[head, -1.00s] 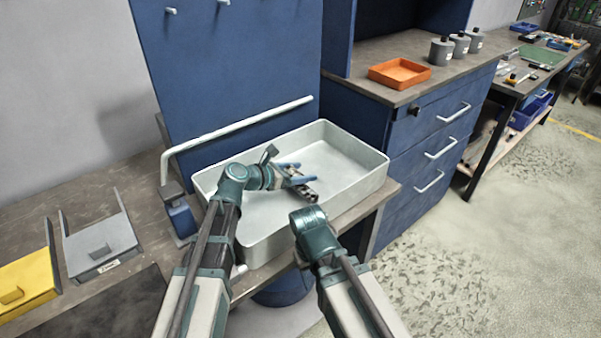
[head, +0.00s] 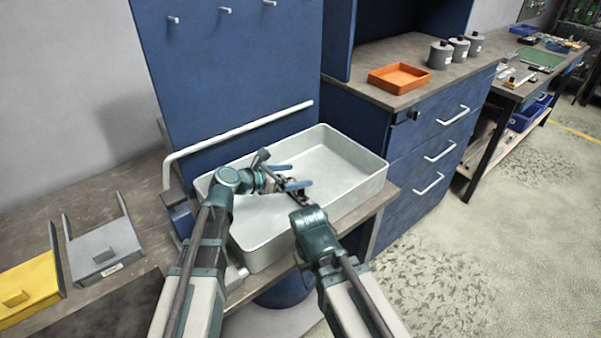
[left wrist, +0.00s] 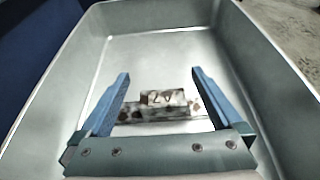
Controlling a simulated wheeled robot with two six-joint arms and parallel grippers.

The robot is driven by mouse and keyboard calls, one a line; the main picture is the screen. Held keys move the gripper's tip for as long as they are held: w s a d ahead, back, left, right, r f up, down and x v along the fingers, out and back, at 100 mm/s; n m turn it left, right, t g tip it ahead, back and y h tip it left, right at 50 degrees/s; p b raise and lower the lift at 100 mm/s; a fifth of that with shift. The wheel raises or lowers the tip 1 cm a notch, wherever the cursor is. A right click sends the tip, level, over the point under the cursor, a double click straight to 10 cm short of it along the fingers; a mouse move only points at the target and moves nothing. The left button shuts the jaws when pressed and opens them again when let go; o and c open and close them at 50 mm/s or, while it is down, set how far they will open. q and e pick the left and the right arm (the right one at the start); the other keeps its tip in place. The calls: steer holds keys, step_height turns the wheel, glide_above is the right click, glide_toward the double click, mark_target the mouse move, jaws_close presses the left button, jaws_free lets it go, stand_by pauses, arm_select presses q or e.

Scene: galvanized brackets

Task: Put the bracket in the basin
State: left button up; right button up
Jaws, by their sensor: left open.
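The basin (head: 350,201) is a pale grey, rectangular open tub on the bench. My left gripper (head: 284,178) is inside its rim, with its blue fingers spread apart. The bracket (left wrist: 162,104) is a small, worn metal piece marked "20". In the left wrist view it lies between the open fingers (left wrist: 160,85), over the basin floor. In the head view the bracket (head: 297,184) is small and partly hidden by the gripper. Whether it rests flat on the floor is hard to tell.
A white rail (head: 240,130) runs along the blue panel behind the basin. A grey tray (head: 104,250) and a yellow tray (head: 25,289) lie on the left. An orange tray (head: 399,78) and grey bottles stand on the right cabinet. The basin's right part is empty.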

arm_select(q)
steer(key=p+v, duration=0.2)
steer(key=v, duration=0.7)
steer(key=shift+p, duration=0.4)
steer(key=shift+s+a+r, duration=0.1)
